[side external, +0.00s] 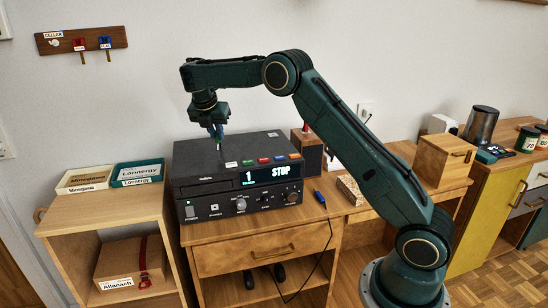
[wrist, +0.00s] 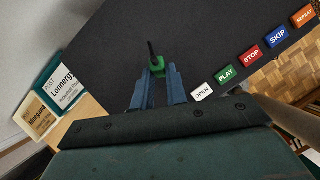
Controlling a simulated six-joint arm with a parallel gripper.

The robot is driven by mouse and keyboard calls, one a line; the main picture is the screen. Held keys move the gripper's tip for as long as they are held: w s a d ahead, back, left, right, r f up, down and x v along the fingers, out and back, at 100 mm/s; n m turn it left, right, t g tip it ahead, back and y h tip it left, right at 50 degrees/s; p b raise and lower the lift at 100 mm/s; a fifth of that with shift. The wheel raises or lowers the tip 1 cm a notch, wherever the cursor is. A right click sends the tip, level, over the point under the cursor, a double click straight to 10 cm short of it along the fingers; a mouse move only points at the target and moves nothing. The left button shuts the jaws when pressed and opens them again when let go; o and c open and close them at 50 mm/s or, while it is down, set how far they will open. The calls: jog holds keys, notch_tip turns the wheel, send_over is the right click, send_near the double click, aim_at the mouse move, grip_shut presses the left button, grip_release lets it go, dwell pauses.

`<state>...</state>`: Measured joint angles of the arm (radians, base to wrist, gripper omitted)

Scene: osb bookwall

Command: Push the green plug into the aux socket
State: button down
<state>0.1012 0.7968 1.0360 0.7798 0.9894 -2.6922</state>
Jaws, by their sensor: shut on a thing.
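My gripper (side external: 217,131) is shut on the green plug (wrist: 157,66), above the top of the black player (side external: 222,157). In the wrist view the plug sits between the blue fingertips (wrist: 160,78), and a thin black piece sticks out from its far side. In the side view the plug is only a tiny green spot below the fingers. The player's front panel (side external: 215,209) has a lit display reading "1 STOP", knobs and small fittings. The labels there are too small to read, so I cannot tell which one is the aux socket.
Coloured buttons (side external: 264,160) line the player's top edge. A blue plug (side external: 320,198) with a dark cable lies on the wooden desk (side external: 335,208) to the right. A wooden speaker (side external: 308,150) stands behind. Two labelled trays (side external: 138,173) sit on the left shelf.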

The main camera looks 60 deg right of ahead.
jog(key=s+d+r+h, duration=0.1)
jog(key=s+d, duration=0.3)
jog(key=d, duration=0.6)
jog(key=s+d+r+t+h, duration=0.1)
jog(key=s+d, duration=0.3)
jog(key=d, duration=0.6)
jog(key=shift+d+r+h, duration=0.15)
jog(key=shift+d+h, duration=0.1)
jog(key=shift+h, duration=0.65)
jog(key=shift+a, duration=0.1)
jog(key=shift+f, duration=2.85)
jog(key=shift+f, duration=0.65)
jog(key=c, duration=1.3)
grip_release()
jog(key=shift+a+r, duration=0.1)
